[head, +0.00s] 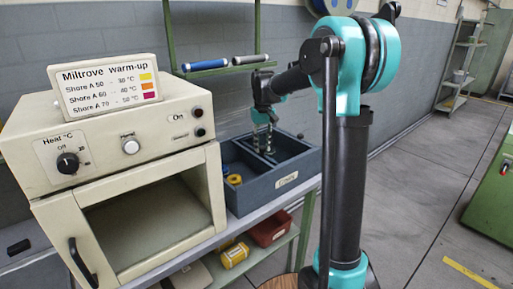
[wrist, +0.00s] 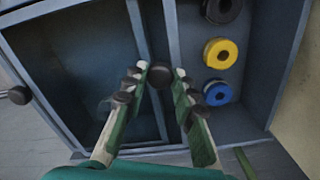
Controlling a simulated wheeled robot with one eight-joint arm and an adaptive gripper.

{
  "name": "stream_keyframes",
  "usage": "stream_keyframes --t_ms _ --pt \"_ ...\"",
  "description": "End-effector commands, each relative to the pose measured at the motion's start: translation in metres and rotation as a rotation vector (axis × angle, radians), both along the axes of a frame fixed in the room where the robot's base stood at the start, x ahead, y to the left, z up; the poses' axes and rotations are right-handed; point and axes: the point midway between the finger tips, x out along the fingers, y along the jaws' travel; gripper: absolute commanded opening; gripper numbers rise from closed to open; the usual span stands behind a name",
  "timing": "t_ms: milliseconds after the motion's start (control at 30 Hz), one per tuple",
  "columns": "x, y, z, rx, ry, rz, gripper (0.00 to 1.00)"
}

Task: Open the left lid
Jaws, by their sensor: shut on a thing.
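A blue-grey box (head: 284,184) with a small label stands on the bench right of the oven, and it fills much of the wrist view (wrist: 274,72). Its left compartment in the head view is open and holds rings. My gripper (head: 265,135) reaches down over the box's middle. In the wrist view my fingers (wrist: 160,80) close around a dark round knob (wrist: 160,74). I cannot tell which lid this knob belongs to, or how far that lid is raised. The wrist view shows black (wrist: 222,9), yellow (wrist: 221,53) and blue (wrist: 218,93) spools to the right of the fingers.
A cream oven (head: 120,160) with a warm-up sign (head: 108,86) stands left of the box. Another dark knob (wrist: 16,95) shows at the wrist view's left edge. A red bin (head: 269,228) and yellow roll (head: 234,255) are on the lower shelf. Open floor lies right.

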Motion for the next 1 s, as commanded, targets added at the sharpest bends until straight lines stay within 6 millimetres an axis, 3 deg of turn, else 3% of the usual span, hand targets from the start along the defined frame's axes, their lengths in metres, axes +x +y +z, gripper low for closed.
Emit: stream_keyframes --t_ms 267,300,467,800,1000 --pt "0.0 0.0 0.0 0.0 -0.001 0.001 0.0" --pt "0.0 0.0 0.0 0.0 -0.001 0.0 0.27" --pt "0.0 0.0 0.0 0.0 -0.001 0.0 0.47" --pt "0.0 0.0 0.002 0.0 0.0 0.0 0.48" --pt "0.0 0.0 0.028 0.0 0.0 0.0 0.48"
